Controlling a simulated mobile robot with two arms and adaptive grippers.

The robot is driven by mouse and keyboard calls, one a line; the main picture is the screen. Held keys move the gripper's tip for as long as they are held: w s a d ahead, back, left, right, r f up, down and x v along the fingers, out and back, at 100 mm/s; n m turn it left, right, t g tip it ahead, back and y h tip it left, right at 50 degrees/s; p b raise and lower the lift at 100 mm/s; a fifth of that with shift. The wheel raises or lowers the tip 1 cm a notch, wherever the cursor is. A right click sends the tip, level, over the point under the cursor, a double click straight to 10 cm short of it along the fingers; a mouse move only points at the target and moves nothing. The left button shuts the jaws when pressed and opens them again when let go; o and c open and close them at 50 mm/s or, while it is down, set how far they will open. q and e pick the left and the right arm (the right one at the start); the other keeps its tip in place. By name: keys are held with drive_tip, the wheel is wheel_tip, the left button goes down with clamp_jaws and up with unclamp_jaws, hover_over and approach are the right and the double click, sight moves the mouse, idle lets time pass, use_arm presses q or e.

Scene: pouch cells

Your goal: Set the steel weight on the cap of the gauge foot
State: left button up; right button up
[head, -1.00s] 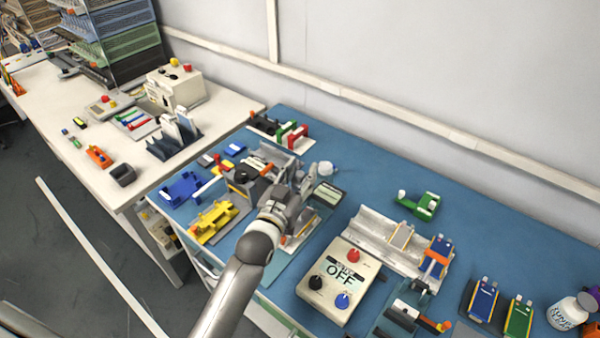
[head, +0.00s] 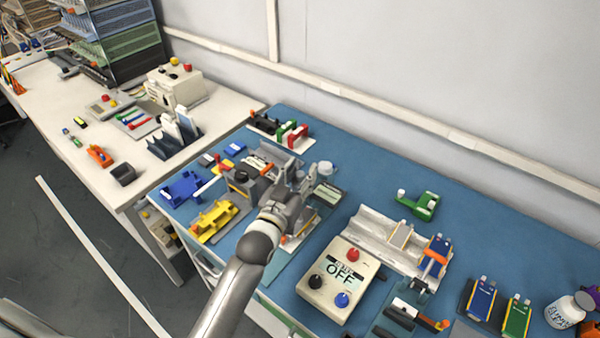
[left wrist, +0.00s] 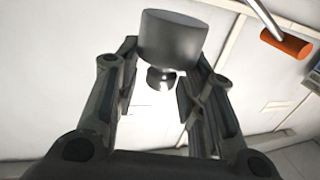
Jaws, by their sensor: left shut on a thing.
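The steel weight (left wrist: 172,38) fills the top middle of the left wrist view, a smooth dark grey cylinder with a small rounded knob below it in the picture. My left gripper (left wrist: 160,88) is shut on the knob, with a finger on each side. In the head view my left gripper (head: 292,190) is over the blue table's left half, and I cannot make out the weight there. I cannot pick out the gauge foot or its cap for certain; the gripper and arm cover part of that area. My right gripper is not in view.
A pale round-topped item (head: 325,168) is just behind the gripper. Bare blue table (head: 375,180) shows behind, toward the wall.

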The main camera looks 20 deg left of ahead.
use_arm(q)
drive_tip(key=shift+f+b, duration=0.45)
drive_tip(key=shift+f, duration=0.2)
drive_tip(key=o, duration=1.4)
drive_tip(key=shift+c, duration=0.2)
drive_tip(key=shift+f, duration=0.15)
drive_tip(key=shift+s, duration=0.15)
drive_tip(key=s+a, duration=0.1)
drive_tip(key=s, duration=1)
drive_tip(key=shift+s, duration=0.35)
drive_tip(key=shift+a, duration=0.1)
